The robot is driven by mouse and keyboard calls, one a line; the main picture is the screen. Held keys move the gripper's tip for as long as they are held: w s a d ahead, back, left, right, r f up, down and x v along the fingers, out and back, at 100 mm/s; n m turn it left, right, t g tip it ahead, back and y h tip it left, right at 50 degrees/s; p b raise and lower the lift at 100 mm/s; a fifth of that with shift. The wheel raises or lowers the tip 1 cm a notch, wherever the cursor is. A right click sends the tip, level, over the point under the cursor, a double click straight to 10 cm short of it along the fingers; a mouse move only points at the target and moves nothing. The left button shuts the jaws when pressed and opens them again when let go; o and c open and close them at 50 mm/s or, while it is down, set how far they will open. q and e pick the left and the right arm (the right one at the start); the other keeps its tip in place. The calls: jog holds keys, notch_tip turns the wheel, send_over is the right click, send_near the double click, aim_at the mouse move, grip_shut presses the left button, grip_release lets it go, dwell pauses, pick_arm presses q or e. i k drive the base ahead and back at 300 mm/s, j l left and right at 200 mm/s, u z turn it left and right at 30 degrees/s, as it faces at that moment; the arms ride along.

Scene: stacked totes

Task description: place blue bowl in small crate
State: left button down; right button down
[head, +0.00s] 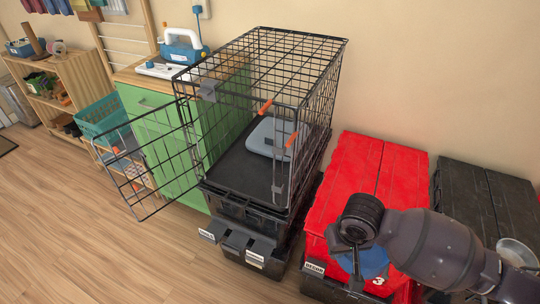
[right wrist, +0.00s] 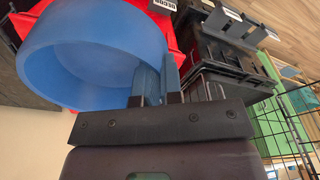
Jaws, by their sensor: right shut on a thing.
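The small crate is a black wire cage (head: 240,165) with a dark tray floor, standing on stacked black totes in the middle of the head view. Its wire door (head: 140,165) hangs open toward the left. The blue bowl (head: 374,262) is over the red tote, partly hidden behind my right arm. In the right wrist view the bowl (right wrist: 85,60) is large at the left, its rim at the fingers. My right gripper (right wrist: 160,82) is shut on the bowl, to the right of the crate and apart from it. My left gripper is out of view.
A grey-blue flat item (head: 268,140) lies inside the crate at the back. A red-lidded tote (head: 350,165) and a black tote (head: 485,195) stand to the right. A green cabinet (head: 150,110) and teal basket (head: 100,117) are to the left. Floor at the front left is clear.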

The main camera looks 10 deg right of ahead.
aim_at(254, 178)
jog(key=j+z, duration=0.5)
jog(key=j, duration=2.45)
jog(key=i+j, duration=0.1)
jog(key=j, duration=0.15)
jog(key=i+j, duration=0.2)
jog(key=i, duration=0.15)
jog(key=z, duration=0.05)
